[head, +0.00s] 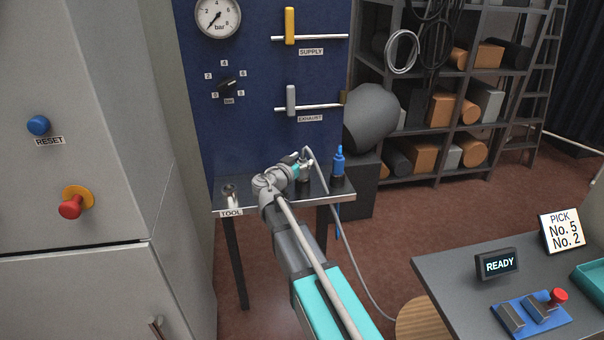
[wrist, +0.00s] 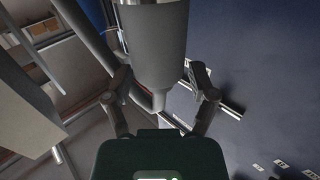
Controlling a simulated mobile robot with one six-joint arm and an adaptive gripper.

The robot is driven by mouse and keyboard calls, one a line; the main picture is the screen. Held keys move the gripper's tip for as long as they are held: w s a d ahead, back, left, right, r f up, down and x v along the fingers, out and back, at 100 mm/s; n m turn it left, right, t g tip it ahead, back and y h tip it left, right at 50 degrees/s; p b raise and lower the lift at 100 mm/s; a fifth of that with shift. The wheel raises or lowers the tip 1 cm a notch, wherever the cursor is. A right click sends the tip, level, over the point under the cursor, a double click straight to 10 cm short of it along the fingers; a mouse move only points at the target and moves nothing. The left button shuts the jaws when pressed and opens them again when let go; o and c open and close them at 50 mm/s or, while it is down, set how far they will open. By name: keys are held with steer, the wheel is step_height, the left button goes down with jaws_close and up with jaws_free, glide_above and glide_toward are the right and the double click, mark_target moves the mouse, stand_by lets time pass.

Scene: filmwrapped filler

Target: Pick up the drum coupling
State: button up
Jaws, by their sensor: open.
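My gripper (head: 290,164) is at the bench with the TOOL label, in front of the blue panel. A grey coupling (head: 305,174) with a grey hose stands there, partly hidden by my gripper; it looks like the drum coupling, but no label on it is readable. In the wrist view a large grey cylinder (wrist: 152,45) with a narrower lower end lies between the two fingers of my open gripper (wrist: 158,85). I cannot tell whether either finger touches it.
A blue coupling (head: 338,162) stands on the bench (head: 262,204) to the right, and a small metal piece (head: 229,191) to the left. The grey hose (head: 362,283) hangs to the floor. A dark table (head: 450,275) with a READY display (head: 496,264) is at lower right.

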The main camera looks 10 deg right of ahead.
jaws_close()
steer(key=shift+r, duration=0.1)
stand_by(0.6)
steer(key=shift+r+p, duration=0.95)
steer(key=shift+p, duration=0.1)
steer(key=s+r+p, duration=1.1)
steer(key=s, duration=0.3)
steer(key=shift+a, duration=0.1)
